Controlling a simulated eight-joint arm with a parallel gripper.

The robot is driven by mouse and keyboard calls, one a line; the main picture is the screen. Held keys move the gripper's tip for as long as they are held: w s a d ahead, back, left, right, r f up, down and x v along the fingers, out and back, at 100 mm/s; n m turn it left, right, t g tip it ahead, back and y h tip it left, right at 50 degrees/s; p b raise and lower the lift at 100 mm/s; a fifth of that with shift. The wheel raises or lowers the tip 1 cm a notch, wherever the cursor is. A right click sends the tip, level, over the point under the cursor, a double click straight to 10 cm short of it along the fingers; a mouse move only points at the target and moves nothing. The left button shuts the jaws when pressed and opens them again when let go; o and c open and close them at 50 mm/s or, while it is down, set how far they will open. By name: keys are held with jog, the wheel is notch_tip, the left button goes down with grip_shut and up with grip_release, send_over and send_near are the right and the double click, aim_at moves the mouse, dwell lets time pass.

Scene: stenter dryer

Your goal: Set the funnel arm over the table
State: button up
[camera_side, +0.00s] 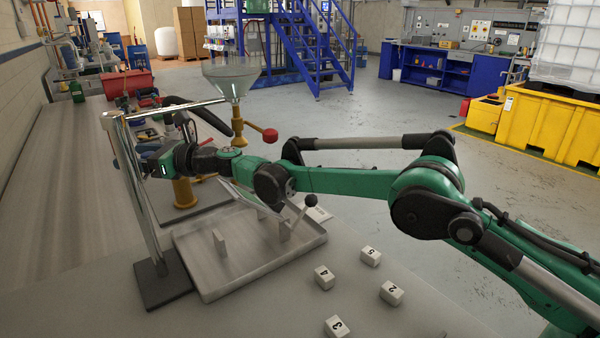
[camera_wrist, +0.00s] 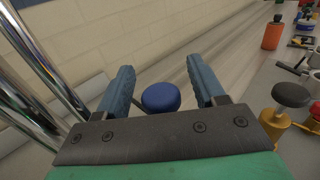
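The clear funnel (camera_side: 232,80) sits at the right end of a horizontal chrome arm (camera_side: 170,109) on a chrome post (camera_side: 140,195) with a dark base. In the side view the funnel appears behind the grey tray-like table (camera_side: 198,290), not above its middle. My gripper (camera_side: 150,165) is beside the post, its fingers hard to make out. In the wrist view my gripper (camera_wrist: 163,85) has its two blue-grey fingers apart. A round blue knob (camera_wrist: 161,97) shows between them, with gaps on both sides; I cannot tell its depth.
A red-knobbed lever (camera_side: 268,134) and a yellow-based stand (camera_side: 185,192) are behind the tray. Several numbered white blocks (camera_side: 325,277) lie in front on the bench. Chrome posts (camera_wrist: 45,65) rise close at left in the wrist view. A dark-topped brass knob (camera_wrist: 290,95) is at right.

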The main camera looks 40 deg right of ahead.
jog(key=v, duration=0.5)
jog(key=shift+s+d, duration=0.2)
jog(key=shift+d, duration=0.05)
dwell(0.3)
